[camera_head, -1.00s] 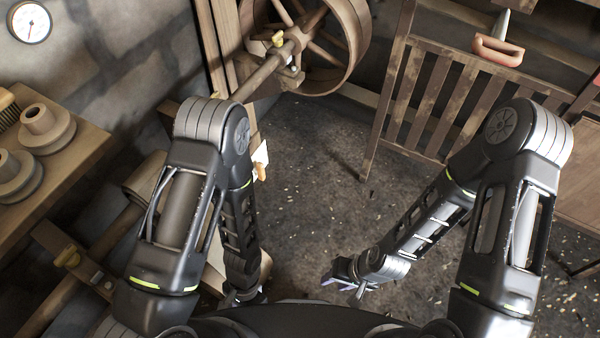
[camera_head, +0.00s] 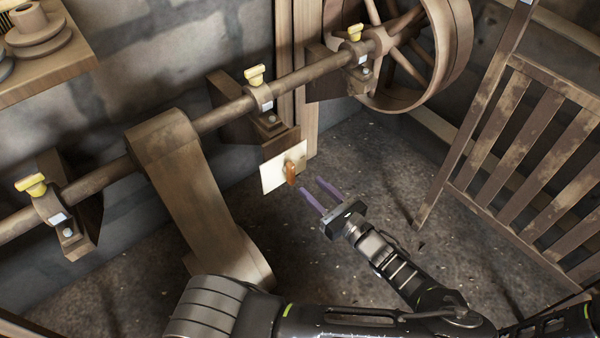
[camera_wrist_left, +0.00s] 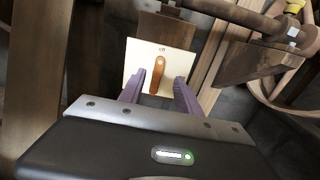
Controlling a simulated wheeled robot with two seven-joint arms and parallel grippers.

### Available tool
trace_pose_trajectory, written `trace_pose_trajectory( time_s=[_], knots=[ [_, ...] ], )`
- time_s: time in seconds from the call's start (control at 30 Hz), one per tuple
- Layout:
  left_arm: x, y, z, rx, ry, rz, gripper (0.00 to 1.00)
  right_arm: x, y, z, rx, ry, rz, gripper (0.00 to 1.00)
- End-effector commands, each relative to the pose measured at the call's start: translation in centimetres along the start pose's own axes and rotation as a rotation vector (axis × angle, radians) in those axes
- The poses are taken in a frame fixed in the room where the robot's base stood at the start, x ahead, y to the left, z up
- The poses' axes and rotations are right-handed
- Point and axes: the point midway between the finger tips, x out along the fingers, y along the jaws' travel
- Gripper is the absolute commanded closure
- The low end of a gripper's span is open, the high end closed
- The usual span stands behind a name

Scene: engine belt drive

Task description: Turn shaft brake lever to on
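The shaft brake lever (camera_head: 291,173) is a small orange-brown handle on a cream plate (camera_head: 271,180), fixed below the middle shaft bearing. In the left wrist view the lever (camera_wrist_left: 157,75) lies along the plate (camera_wrist_left: 176,64), with its rounded wider end near a small dark label at the top. My right gripper is out of view.
A long shaft (camera_head: 215,118) runs along the wall through bearings with yellow caps (camera_head: 256,75). A broad belt (camera_head: 195,190) hangs left of the plate. A large wheel (camera_head: 458,50) is at the upper right, with a slatted wooden gate (camera_head: 520,150) below it.

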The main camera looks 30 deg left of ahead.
Motion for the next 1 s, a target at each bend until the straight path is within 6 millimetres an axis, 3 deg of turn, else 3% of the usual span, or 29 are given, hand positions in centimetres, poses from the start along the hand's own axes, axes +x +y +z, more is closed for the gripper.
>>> trace_pose_trajectory(
  time_s=[0.17, 0.6, 0.93, 1.0],
  knots=[
    [1.2, 0.1, -0.2, 0.000, -0.001, 0.003, 0.60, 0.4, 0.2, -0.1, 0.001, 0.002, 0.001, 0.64],
    [7.3, 0.1, -0.2, 0.000, 0.001, 0.003, 0.60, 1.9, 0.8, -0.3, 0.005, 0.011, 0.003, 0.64],
    [7.8, 0.1, -0.1, 0.000, 0.002, 0.002, 0.60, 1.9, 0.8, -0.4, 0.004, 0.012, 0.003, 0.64],
    [7.8, 0.1, -0.1, 0.000, 0.002, 0.002, 0.64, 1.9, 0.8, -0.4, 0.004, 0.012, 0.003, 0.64]
  ],
)
